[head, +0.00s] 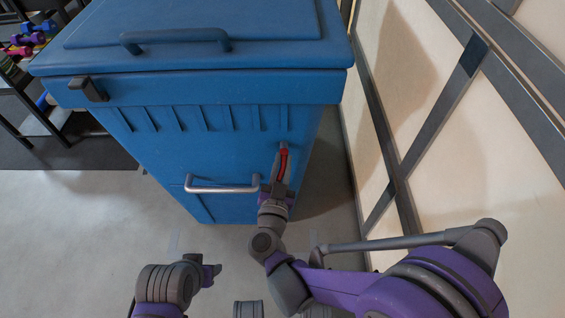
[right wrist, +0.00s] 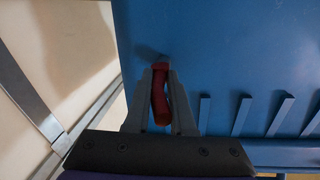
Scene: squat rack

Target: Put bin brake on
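The blue bin (head: 225,120) stands upright in front of me with its lid down. A red brake lever (head: 283,160) is on the right part of its front face, and it also shows in the right wrist view (right wrist: 160,98). My right gripper (head: 280,172) is at this lever. In the right wrist view, its two grey fingers lie on both sides of the lever and appear closed on it. My left gripper (head: 212,273) is low in front of the bin, apart from it, and its fingers are not clear.
A silver handle bar (head: 222,190) runs across the bin's front, left of my right gripper. A blue handle (head: 175,36) is on the lid. A panelled wall (head: 450,150) stands close on the right. A dumbbell rack (head: 35,100) is at far left.

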